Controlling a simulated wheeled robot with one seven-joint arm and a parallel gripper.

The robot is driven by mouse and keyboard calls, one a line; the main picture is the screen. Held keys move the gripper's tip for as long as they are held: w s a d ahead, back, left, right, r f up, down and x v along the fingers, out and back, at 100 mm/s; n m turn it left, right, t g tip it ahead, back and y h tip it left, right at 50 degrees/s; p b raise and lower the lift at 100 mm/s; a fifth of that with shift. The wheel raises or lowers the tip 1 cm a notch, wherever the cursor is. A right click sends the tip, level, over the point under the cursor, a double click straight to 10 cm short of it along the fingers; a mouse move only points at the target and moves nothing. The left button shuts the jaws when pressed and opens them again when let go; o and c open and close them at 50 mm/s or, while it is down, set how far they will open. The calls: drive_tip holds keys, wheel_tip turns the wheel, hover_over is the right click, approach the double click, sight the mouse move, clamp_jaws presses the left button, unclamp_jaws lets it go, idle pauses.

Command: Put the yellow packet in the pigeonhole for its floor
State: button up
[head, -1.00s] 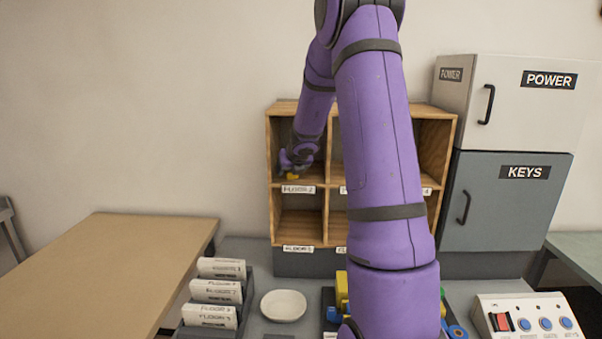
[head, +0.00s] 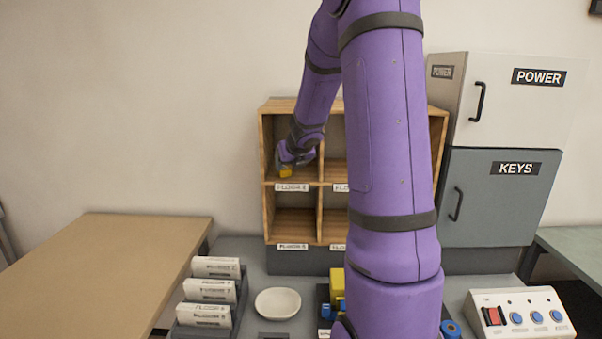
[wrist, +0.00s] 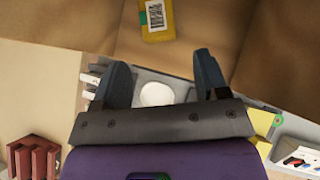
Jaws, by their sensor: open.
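The yellow packet (head: 285,171) lies in the upper left pigeonhole of the wooden shelf (head: 262,150), near its front edge. In the wrist view the packet (wrist: 157,20) shows a barcode label and lies beyond my fingertips, apart from them. My gripper (head: 296,157) is at the mouth of that pigeonhole. In the wrist view my gripper (wrist: 165,75) has its two fingers spread with nothing between them. The label under this pigeonhole reads FLOOR and a digit too blurred to be sure of. My arm hides much of the shelf's right half.
Floor cards stand in a rack (head: 240,300) at the front left, beside a white dish (head: 278,303). A yellow object (head: 337,285) stands partly behind my arm. The POWER and KEYS cabinets (head: 495,200) and a button panel (head: 520,312) are at the right.

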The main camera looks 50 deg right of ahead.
drive_tip(key=s+a, duration=0.4)
drive_tip(key=s, duration=0.4)
drive_tip(key=s+a+r+n+y, duration=0.1)
drive_tip(key=a+r+n+y, duration=0.15)
drive_tip(key=a+n, duration=0.55)
drive_tip(key=s+a+r+n+t+y, duration=0.1)
drive_tip(key=s+a+r+n+y, duration=0.1)
drive_tip(key=a+r+n, duration=0.4)
drive_tip(key=s+a+r+n+y, duration=0.1)
drive_tip(key=a+n+y, duration=0.1)
drive_tip(key=a+n, duration=0.75)
drive_tip(key=s+a+n+g+h, duration=0.1)
drive_tip(key=s+a+n+g, duration=0.1)
drive_tip(key=s+n, duration=0.6)
drive_tip(key=s+a+n+g+h, duration=0.1)
drive_tip(key=s+a+n, duration=0.2)
drive_tip(key=s+n, duration=0.5)
drive_tip(key=shift+s+a+r+n+g, duration=0.2)
drive_tip(key=shift+r+n+g, duration=0.15)
drive_tip(key=shift+n, duration=0.6)
drive_tip(key=shift+h, duration=0.25)
